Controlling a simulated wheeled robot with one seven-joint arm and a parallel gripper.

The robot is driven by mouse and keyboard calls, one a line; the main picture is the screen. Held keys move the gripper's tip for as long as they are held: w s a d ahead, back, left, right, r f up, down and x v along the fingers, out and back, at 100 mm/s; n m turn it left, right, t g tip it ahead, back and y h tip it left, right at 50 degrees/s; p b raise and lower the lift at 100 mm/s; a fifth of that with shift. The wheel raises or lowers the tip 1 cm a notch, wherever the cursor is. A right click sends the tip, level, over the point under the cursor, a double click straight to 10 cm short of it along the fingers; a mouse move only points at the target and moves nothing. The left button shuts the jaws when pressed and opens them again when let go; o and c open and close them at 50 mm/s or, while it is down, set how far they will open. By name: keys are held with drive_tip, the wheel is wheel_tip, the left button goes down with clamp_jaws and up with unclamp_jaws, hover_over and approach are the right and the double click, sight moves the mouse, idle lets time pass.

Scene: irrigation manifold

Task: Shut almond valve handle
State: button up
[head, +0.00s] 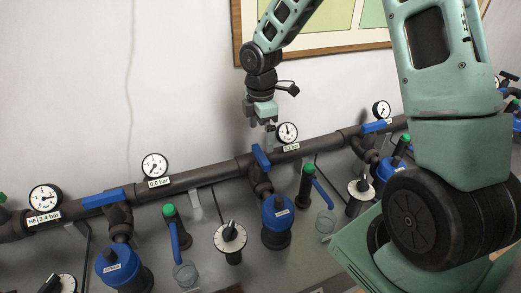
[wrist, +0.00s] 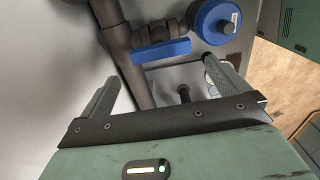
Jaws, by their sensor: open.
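Several blue lever handles sit on a dark pipe along the wall. I cannot read which one is the almond handle. The middle blue handle (head: 261,157) stands crosswise to the pipe, just below my gripper (head: 261,124). The left handle (head: 102,198) and the right handle (head: 375,126) lie along the pipe. In the wrist view a blue handle (wrist: 161,51) lies crosswise to the pipe, beyond and between the spread fingers of my gripper (wrist: 160,75). The gripper is open and empty, with a gap to the handle.
Round gauges (head: 154,165) stand above the pipe (head: 205,174). Below it are blue-capped canisters (head: 277,211), green-topped parts with blue levers (head: 176,227), and dials (head: 230,237). A blue cap (wrist: 215,20) is close beyond the right finger.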

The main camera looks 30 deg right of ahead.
sight(261, 154)
wheel_tip(261, 154, down, 8)
drive_tip(key=shift+r+p, duration=0.15)
drive_tip(key=shift+p, duration=0.2)
drive_tip(key=c, duration=0.6)
